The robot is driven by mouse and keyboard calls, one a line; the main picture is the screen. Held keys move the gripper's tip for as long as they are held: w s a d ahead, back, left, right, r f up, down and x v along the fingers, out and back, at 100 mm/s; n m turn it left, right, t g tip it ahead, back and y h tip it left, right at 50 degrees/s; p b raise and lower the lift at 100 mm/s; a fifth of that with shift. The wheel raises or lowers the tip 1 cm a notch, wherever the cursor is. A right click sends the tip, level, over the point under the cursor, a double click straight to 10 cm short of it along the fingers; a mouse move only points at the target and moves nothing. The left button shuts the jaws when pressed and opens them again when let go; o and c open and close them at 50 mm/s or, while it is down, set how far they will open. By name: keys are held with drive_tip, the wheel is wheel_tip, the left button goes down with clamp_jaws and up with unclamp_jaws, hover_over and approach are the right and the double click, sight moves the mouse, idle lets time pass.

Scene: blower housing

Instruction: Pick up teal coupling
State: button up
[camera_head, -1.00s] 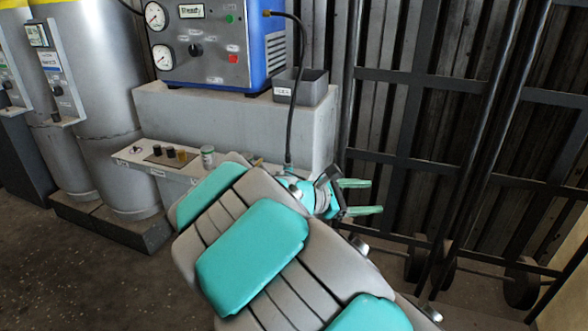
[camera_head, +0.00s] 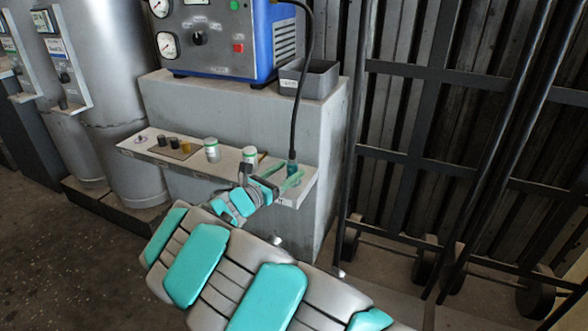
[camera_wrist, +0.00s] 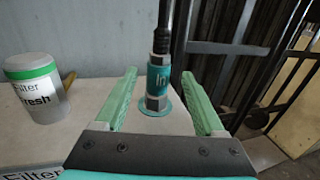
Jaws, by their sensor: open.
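The teal coupling (camera_wrist: 158,78) stands upright on a round teal base at the right end of the shelf, with a black hose rising from its top. In the head view the coupling (camera_head: 292,170) shows at the hose's lower end, partly hidden by my gripper. My gripper (camera_head: 279,184) is open and empty beside it. In the wrist view the green fingers of my gripper (camera_wrist: 161,98) spread to the left and right of the coupling, which stands centred beyond them, with clear gaps on both sides. I cannot tell whether the fingertips reach level with it.
The shelf (camera_head: 133,152) holds another jar (camera_head: 211,149) and small dark fittings (camera_head: 172,143). The black hose (camera_head: 302,100) hangs from the blue machine (camera_head: 262,42). A dark metal rack (camera_head: 400,158) stands right.

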drive_tip(key=x, duration=0.5)
drive_tip(key=shift+w+r+p, duration=0.3)
drive_tip(key=shift+w+p, duration=0.05)
drive_tip(key=shift+c, duration=0.3)
clamp_jaws()
